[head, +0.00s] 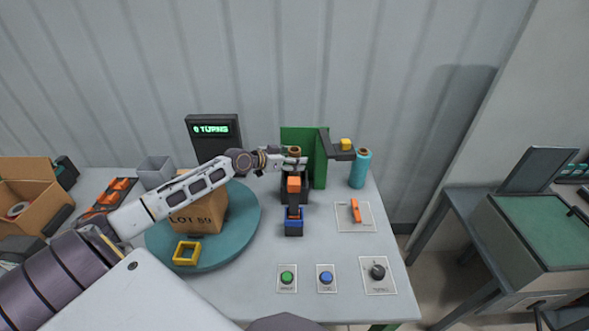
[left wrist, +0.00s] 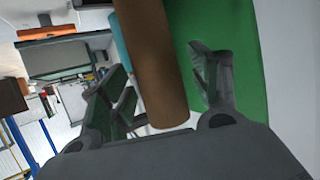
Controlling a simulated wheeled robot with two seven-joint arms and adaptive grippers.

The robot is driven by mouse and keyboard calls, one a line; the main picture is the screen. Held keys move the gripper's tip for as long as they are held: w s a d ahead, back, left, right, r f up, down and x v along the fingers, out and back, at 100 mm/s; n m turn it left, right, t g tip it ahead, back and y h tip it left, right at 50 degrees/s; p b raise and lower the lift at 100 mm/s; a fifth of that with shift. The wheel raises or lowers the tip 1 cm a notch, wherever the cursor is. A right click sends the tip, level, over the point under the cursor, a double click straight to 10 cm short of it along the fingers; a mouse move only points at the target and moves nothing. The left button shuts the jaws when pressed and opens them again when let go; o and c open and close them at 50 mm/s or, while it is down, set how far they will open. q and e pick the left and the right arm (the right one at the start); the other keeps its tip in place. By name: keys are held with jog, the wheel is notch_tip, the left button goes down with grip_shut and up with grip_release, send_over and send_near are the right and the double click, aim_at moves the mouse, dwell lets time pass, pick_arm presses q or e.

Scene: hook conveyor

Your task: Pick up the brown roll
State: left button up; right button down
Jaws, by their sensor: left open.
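The brown roll (head: 295,150) shows its top end in the head view, upright in front of the green panel (head: 320,160). My left gripper (head: 293,160) reaches it from the left and hides part of it. In the left wrist view, the brown roll (left wrist: 152,62) fills the middle, between the two spread fingers of my left gripper (left wrist: 166,78). The fingers are open, with visible room on the right side of the roll. Whether the left finger touches it I cannot tell. My right gripper is not in view.
A cardboard box (head: 199,222) and yellow frame (head: 187,253) sit on a teal turntable (head: 245,235).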

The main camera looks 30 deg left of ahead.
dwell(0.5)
pick_arm(q)
jog(key=c, duration=1.2)
